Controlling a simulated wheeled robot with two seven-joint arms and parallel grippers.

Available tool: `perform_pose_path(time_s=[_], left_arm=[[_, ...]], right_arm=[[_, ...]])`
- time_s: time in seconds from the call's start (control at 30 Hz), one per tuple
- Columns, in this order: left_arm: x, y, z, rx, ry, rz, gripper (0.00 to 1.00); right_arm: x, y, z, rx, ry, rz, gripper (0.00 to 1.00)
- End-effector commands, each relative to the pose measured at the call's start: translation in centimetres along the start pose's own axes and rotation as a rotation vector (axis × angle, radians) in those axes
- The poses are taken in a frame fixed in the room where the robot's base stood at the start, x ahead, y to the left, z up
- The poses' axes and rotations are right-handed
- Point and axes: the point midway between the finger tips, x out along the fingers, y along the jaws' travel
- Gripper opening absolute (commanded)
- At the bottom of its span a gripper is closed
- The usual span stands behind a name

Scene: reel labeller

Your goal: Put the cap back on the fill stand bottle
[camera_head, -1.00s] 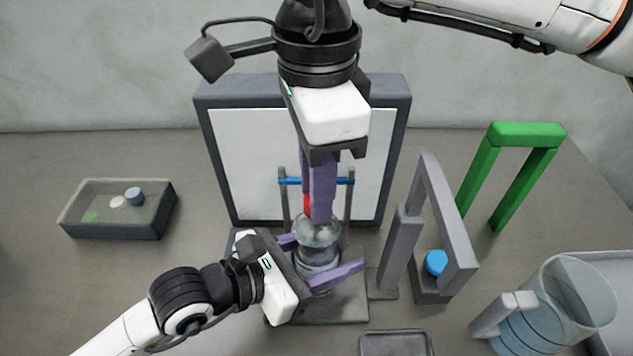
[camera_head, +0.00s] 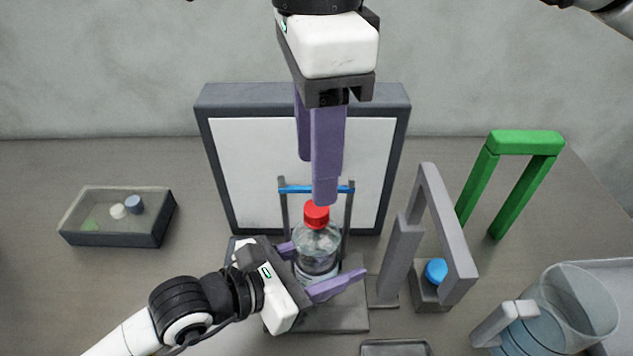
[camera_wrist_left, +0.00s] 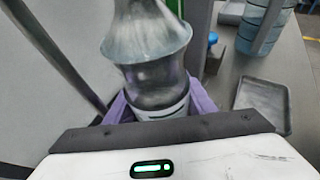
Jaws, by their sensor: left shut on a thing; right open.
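The clear bottle (camera_head: 317,246) stands upright on the fill stand (camera_head: 335,316), with the red cap (camera_head: 316,213) on its top. My left gripper (camera_head: 311,272) is shut on the bottle low on its body, one purple finger on each side. The bottle also fills the middle of the left wrist view (camera_wrist_left: 150,60); its cap is out of that frame. My right gripper (camera_head: 318,180) points down above the cap. It is open and empty, and its fingertips are just above or behind the cap; the exact gap is hard to tell.
A grey arch (camera_head: 431,195) with a blue cap (camera_head: 436,270) stands to the right, and a green arch (camera_head: 527,143) behind it. A jug (camera_head: 560,310) is at the front right, a small tray (camera_head: 395,348) at the front. A bin of small caps (camera_head: 110,238) is at left.

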Motion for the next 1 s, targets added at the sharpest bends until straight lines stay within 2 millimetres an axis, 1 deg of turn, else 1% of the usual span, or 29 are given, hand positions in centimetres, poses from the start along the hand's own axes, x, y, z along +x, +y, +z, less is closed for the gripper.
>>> perform_pose_path(time_s=[0.03,0.1,0.2,0.3,0.43,0.7,0.73,0.83,1.0], left_arm=[[0.0,0.0,0.0,0.000,-0.001,0.000,0.00],[0.0,0.0,0.0,0.000,-0.001,0.000,0.00],[0.0,0.0,0.0,0.000,-0.001,0.000,0.00],[0.0,0.0,0.0,0.000,-0.001,0.000,0.00],[0.0,0.0,0.0,0.000,-0.001,0.000,0.00],[0.0,0.0,0.0,0.000,-0.001,0.000,0.00],[0.0,0.0,0.0,0.000,-0.001,0.000,0.55],[0.0,0.0,0.0,0.000,-0.001,0.000,0.71],[0.0,0.0,0.0,0.000,0.000,0.000,0.71]], right_arm=[[-1.2,0.0,0.1,0.000,-0.001,-0.002,0.45],[-2.6,0.0,0.0,0.002,0.000,-0.002,0.45],[-4.2,0.0,0.1,0.001,0.000,0.000,0.45],[-5.2,0.0,0.0,0.000,0.000,-0.001,0.45],[-5.8,0.0,0.0,-0.001,0.000,0.001,0.45],[-5.9,0.0,0.0,-0.001,0.000,0.001,0.45],[-5.9,0.0,0.0,-0.001,0.000,0.001,0.45],[-5.9,0.0,0.0,-0.001,0.000,0.001,0.45],[-5.9,0.0,0.0,0.000,0.000,0.001,0.45]])
